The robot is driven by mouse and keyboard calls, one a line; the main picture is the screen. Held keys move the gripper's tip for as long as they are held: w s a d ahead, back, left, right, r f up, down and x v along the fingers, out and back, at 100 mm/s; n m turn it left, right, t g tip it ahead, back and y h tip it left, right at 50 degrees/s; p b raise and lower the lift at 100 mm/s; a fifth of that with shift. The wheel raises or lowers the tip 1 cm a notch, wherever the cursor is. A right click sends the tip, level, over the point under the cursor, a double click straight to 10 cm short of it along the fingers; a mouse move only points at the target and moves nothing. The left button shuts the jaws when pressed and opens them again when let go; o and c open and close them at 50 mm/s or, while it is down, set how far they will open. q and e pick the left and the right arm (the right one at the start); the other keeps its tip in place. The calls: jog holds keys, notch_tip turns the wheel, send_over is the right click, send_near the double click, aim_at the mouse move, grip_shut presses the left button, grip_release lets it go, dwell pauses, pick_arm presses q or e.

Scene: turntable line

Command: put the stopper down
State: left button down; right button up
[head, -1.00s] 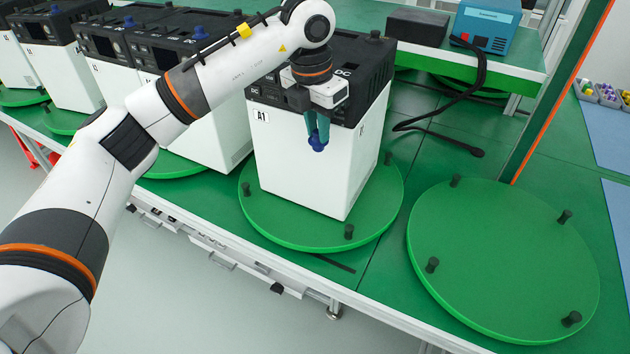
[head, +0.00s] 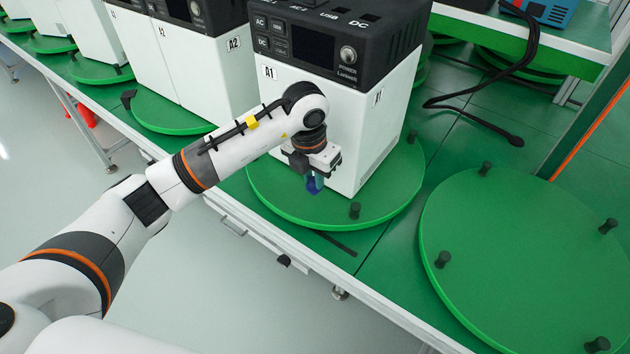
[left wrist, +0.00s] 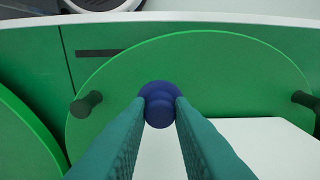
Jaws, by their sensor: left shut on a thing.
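The blue stopper (left wrist: 159,104) is held between the teal fingertips of my left gripper (left wrist: 158,122) in the left wrist view. It also shows in the head view as a small blue piece (head: 315,187) below the gripper. It is over the green turntable (head: 385,205), in front of the white A1 unit (head: 375,140). Whether the stopper touches the turntable I cannot tell. My right gripper is in neither view.
Black pegs stand on the turntable, one to the right of the gripper (head: 355,210). An empty green turntable (head: 530,250) with several pegs lies to the right. More white units (head: 205,65) stand in a row to the left. A black cable (head: 490,100) lies on the bench behind.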

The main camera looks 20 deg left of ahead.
aim_at(313, 181)
pick_arm(q)
jog(key=shift+f, duration=0.4)
notch_tip(313, 181, down, 2)
jog(key=shift+f, duration=0.55)
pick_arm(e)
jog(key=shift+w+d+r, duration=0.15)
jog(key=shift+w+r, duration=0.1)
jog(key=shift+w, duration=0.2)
pick_arm(q)
jog(key=shift+f, duration=0.2)
jog(key=c, duration=1.3)
grip_release()
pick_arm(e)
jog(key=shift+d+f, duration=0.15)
pick_arm(q)
jog(key=shift+r, duration=0.1)
